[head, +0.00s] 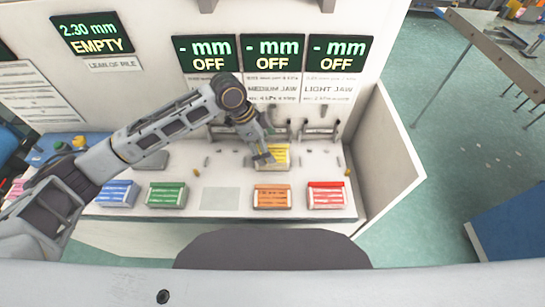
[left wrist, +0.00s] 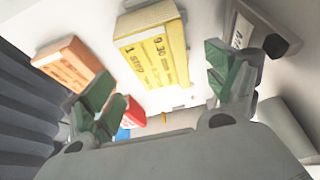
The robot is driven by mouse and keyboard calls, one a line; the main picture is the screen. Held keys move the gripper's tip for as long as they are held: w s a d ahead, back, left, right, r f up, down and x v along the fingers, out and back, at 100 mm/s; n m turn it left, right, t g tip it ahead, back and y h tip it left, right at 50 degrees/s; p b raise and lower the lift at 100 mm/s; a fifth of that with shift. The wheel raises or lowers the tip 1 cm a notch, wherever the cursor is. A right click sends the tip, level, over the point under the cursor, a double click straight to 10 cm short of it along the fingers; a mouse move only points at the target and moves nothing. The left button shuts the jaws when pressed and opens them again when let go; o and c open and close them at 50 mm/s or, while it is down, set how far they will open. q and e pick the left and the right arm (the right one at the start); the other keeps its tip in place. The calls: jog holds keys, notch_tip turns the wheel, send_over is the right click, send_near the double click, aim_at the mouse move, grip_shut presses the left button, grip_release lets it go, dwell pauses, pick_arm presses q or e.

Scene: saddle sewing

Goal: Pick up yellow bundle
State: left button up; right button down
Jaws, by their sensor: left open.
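The yellow bundle (head: 281,154) sits on the white bench below the middle OFF display, partly hidden by my left gripper in the head view. My left gripper (head: 263,158) hangs over the left part of the bundle. In the left wrist view, the yellow bundle (left wrist: 155,45) shows printed markings and lies beyond the fingertips, between their two directions. The left gripper's green-padded fingers (left wrist: 162,85) are spread apart with nothing between them. Contact with the bundle is not visible. My right gripper is in neither view.
Blue (head: 117,194), green (head: 166,195), orange (head: 272,197) and red (head: 326,195) bundles line the bench front. A bare grey pad (head: 220,199) lies between green and orange. Dark jaw fixtures (head: 318,131) stand behind the yellow bundle. A white side panel (head: 385,150) closes the right end.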

aim_at(273, 153)
pick_arm(q)
jog(key=shift+f, duration=0.25)
jog(key=shift+d+f, duration=0.1)
jog(key=shift+p+x, duration=0.5)
jog(key=shift+x, duration=2)
jog(key=shift+f+p, duration=0.3)
jog(key=shift+c, duration=0.3)
jog(key=c, duration=1.3)
jog(key=shift+r, duration=0.1)
jog(key=shift+r+b, duration=0.1)
jog(key=shift+b, duration=0.25)
notch_tip(273, 153, up, 10)
jog(key=shift+r+b, duration=0.1)
jog(key=shift+b, duration=0.35)
